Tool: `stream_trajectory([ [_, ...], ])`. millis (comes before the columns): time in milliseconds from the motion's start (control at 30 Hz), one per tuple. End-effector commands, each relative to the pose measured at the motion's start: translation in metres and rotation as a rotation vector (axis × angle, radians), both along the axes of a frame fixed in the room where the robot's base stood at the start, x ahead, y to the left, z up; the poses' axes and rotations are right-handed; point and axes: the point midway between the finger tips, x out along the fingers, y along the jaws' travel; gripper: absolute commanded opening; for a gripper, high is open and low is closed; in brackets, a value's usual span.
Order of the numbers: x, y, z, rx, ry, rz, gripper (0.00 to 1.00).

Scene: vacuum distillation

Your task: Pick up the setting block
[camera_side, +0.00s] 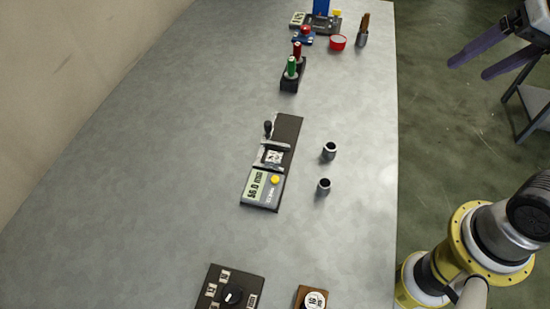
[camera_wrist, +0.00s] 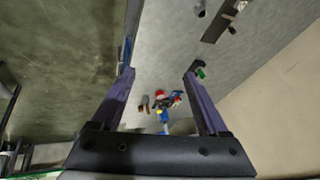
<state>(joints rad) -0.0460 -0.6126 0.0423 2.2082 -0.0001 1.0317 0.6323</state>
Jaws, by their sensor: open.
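No block is clearly labelled as the setting block. A small pale block with dark marks (camera_side: 273,157) sits between the crossbars of a dark gauge (camera_side: 287,130) in the middle of the table, and it may be the setting block. The gauge has a display reading about 56.0 mm and a yellow button. My gripper (camera_side: 471,68), with long purple fingers, is at the upper right of the side view, off the table's right edge and well away from the gauge. In the wrist view my gripper (camera_wrist: 160,74) is open, with nothing held between its fingers.
Two small metal cups (camera_side: 329,151) (camera_side: 324,187) stand right of the gauge. A black holder (camera_side: 292,78) with green and red pieces is behind it. A red dish (camera_side: 338,43) and other gear are at the far end. A dial box (camera_side: 229,289) and brown block (camera_side: 311,298) are in front.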

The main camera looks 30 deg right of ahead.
Motion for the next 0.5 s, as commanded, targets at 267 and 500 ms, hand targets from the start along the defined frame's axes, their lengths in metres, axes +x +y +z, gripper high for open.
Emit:
stream_trajectory([
  [267, 0.099, 0.058, 0.025, 0.156, 0.155, -0.24, 0.78],
  [500, 0.171, 0.146, -0.009, 0.169, 0.303, -0.333, 0.78],
])
